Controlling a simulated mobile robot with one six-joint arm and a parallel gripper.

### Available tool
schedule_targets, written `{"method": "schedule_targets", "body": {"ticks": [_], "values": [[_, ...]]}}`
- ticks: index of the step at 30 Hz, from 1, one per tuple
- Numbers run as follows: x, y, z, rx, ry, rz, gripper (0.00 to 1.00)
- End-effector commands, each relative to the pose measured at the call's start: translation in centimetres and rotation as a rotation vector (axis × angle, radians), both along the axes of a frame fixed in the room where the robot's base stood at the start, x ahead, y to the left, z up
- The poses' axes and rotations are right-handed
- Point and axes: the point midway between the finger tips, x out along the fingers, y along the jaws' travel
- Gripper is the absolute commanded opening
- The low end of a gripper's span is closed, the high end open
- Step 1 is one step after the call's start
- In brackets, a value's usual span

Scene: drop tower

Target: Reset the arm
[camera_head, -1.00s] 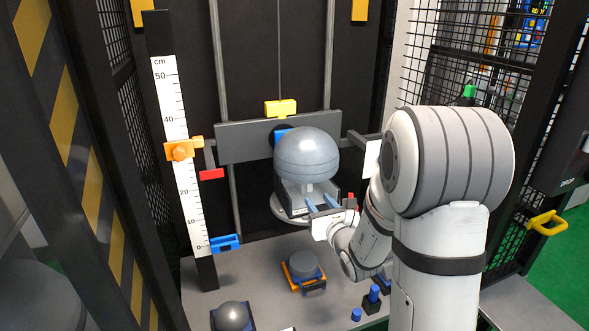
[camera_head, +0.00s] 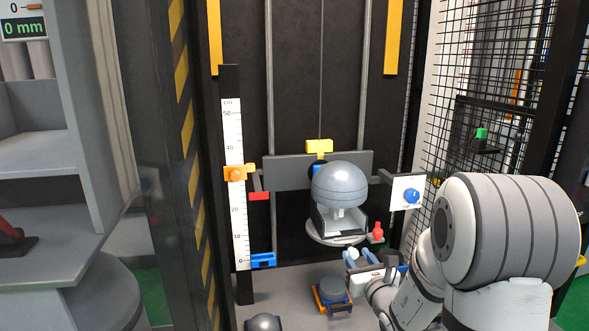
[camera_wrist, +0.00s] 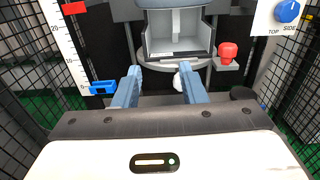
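My gripper (camera_head: 358,259) is low in front of the drop tower, just below the round plate (camera_head: 336,239) that carries the grey-domed headform (camera_head: 340,186). In the wrist view my gripper (camera_wrist: 157,76) has its two blue-grey fingers spread apart with nothing between them. The fingers point toward the tower and appear clear of the plate. The open grey cradle (camera_wrist: 178,42) under the dome sits ahead of them. My arm's large joint fills the lower right of the head view.
A vertical scale (camera_head: 234,185) with an orange slider (camera_head: 237,173) and a blue clip (camera_head: 262,260) stands left. A red knob (camera_head: 377,231) and blue dial (camera_head: 411,196) are right. An orange-based block (camera_head: 332,293) lies below. Mesh (camera_head: 490,90) closes the right side.

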Motion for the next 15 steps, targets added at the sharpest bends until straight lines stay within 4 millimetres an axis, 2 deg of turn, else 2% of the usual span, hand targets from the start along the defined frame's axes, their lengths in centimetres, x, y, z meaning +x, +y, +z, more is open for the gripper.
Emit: {"method": "schedule_targets", "body": {"ticks": [1, 8, 15], "values": [[-0.2, 0.7, 1.0, -0.019, -0.009, 0.032, 0.38], [-1.6, 3.9, 3.2, -0.109, -0.028, 0.185, 0.38], [-4.5, 8.2, 5.8, -0.255, -0.058, 0.401, 0.38]]}}
